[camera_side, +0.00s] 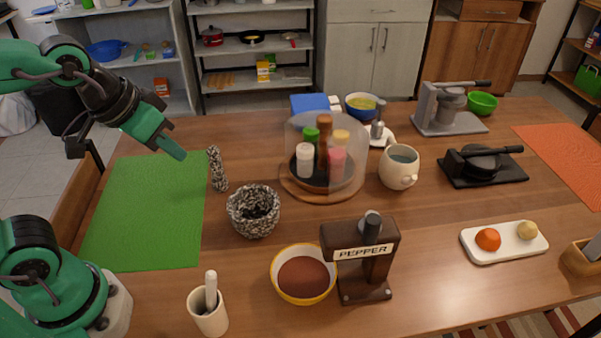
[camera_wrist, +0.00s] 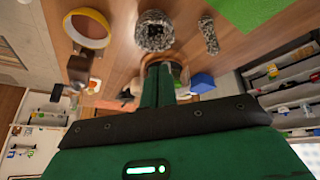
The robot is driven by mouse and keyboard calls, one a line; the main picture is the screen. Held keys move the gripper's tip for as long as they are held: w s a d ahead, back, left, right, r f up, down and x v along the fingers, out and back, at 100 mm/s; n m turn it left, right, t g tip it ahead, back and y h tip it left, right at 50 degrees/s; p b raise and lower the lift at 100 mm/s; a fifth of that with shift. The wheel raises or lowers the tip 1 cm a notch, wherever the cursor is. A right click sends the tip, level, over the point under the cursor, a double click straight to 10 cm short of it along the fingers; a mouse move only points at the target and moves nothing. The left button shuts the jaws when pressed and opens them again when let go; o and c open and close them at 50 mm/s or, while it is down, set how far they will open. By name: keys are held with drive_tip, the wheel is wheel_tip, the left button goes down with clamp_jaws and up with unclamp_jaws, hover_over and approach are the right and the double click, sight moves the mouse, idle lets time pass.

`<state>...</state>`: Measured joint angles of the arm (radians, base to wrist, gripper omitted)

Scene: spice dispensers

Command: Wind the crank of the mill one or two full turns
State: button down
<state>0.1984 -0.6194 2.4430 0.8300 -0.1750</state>
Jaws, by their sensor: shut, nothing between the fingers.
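The mill is a dark brown stand (camera_side: 362,262) labelled PEPPER, upright near the front middle of the table in the side view. A dark upright knob (camera_side: 372,222) with a grey top stands on it, seemingly part of the crank; the crank arm is not clearly visible. In the wrist view the mill (camera_wrist: 78,68) appears small at the left. My gripper (camera_side: 178,152) is shut and empty, raised at the upper left near the green mat, well apart from the mill. Its green fingers (camera_wrist: 158,80) are together in the wrist view.
A yellow-rimmed bowl (camera_side: 303,252) of brown powder stands just left of the mill. A speckled mortar (camera_side: 253,212), speckled pestle (camera_side: 217,170) and clear-covered spice carousel (camera_side: 310,186) lie between my gripper and the mill. A cream mug (camera_side: 399,170) stands behind the mill.

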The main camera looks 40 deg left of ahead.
drive_tip(key=shift+w+d, duration=0.15)
drive_tip(key=shift+w, duration=0.2)
drive_tip(key=shift+w, duration=0.9)
drive_tip(key=shift+w, duration=0.1)
drive_tip(key=shift+w+a, duration=0.35)
drive_tip(key=shift+w, duration=0.35)
